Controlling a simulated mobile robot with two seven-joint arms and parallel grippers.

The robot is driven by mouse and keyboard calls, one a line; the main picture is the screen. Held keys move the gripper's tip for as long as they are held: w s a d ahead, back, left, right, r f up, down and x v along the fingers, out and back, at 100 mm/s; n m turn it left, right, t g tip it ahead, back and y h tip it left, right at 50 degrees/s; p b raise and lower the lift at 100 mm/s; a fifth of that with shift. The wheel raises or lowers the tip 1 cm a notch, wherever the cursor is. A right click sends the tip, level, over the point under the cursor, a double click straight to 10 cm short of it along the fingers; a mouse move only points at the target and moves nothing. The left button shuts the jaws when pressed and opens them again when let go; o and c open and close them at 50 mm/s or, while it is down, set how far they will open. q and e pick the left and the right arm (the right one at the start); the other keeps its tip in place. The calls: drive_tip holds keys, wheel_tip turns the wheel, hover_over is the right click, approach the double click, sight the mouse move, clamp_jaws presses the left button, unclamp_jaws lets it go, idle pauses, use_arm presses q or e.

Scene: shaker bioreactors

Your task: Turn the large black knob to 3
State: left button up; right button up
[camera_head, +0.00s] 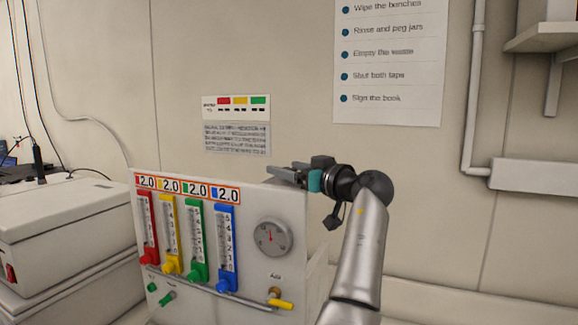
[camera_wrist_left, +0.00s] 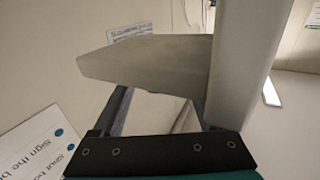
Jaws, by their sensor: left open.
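No large black knob can be made out in either view. The white control panel (camera_head: 292,215) carries a round grey dial (camera_head: 270,237) with a red needle pointing about upward; its numbers are too small to read. My left gripper (camera_head: 285,174) is open and empty, at the panel's upper right edge, above and slightly right of the dial. I cannot tell if it touches the panel. In the left wrist view, its dark palm (camera_wrist_left: 160,152) is in front, and pale grey surfaces fill the space beyond it. My right gripper is not in view.
The panel has red, yellow, green and blue flow meters (camera_head: 226,248), each topped by a 2.0 display. A yellow-handled valve (camera_head: 281,304) sits below the dial. White boxes (camera_head: 60,225) stand at left. A wall list (camera_head: 390,60) hangs above; a pipe (camera_head: 473,90) runs at right.

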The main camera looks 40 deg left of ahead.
use_arm(q)
drive_tip(key=shift+a, duration=0.1)
clamp_jaws()
idle(0.6)
